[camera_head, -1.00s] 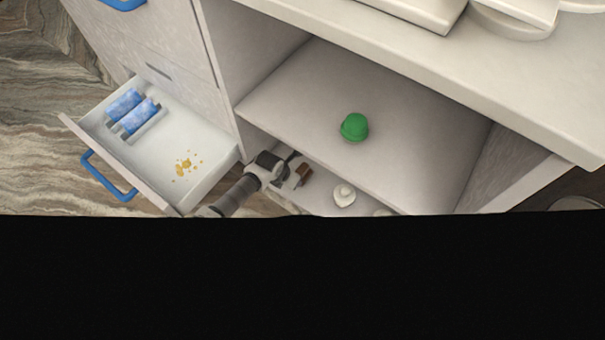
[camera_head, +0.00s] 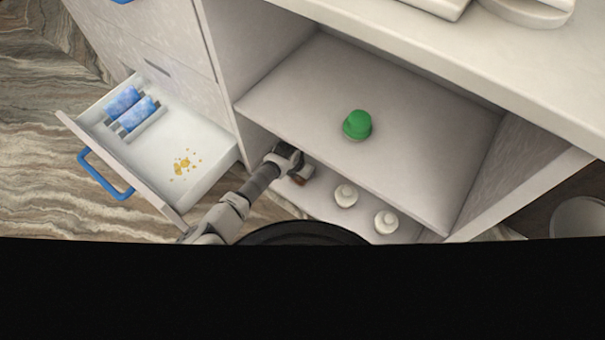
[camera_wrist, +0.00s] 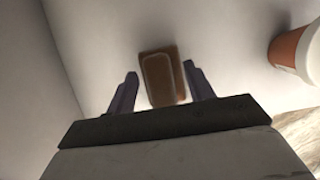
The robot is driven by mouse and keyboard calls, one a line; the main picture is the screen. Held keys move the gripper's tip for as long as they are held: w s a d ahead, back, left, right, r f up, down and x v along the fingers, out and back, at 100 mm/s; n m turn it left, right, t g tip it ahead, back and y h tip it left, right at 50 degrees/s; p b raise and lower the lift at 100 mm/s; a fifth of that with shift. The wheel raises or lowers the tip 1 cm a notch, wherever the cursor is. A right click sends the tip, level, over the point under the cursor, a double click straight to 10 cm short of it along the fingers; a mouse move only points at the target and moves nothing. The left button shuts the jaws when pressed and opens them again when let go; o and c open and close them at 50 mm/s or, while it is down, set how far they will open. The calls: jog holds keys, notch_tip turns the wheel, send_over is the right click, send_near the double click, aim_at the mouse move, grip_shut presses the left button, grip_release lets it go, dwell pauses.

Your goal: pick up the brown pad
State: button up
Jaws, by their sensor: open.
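The brown pad (camera_wrist: 159,79) lies on the pale lower shelf in the wrist view, straight ahead of my gripper (camera_wrist: 162,88). My gripper is open, with one dark finger on each side of the pad's near part. I cannot tell whether either finger touches it. In the head view a small part of the brown pad (camera_head: 299,180) shows beside my gripper (camera_head: 290,162) at the lower shelf, under the upper shelf's front edge. My wrist hides the rest.
Two white-topped containers (camera_head: 346,196) (camera_head: 386,221) stand on the lower shelf to the right; an orange and white one (camera_wrist: 292,50) shows in the wrist view. A green object (camera_head: 357,125) sits on the upper shelf (camera_head: 300,100). An open drawer (camera_head: 205,165) is at left. A cabinet side wall is close left.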

jog(key=c, duration=1.1)
jog(key=shift+a+r, duration=0.1)
jog(key=shift+r, duration=0.15)
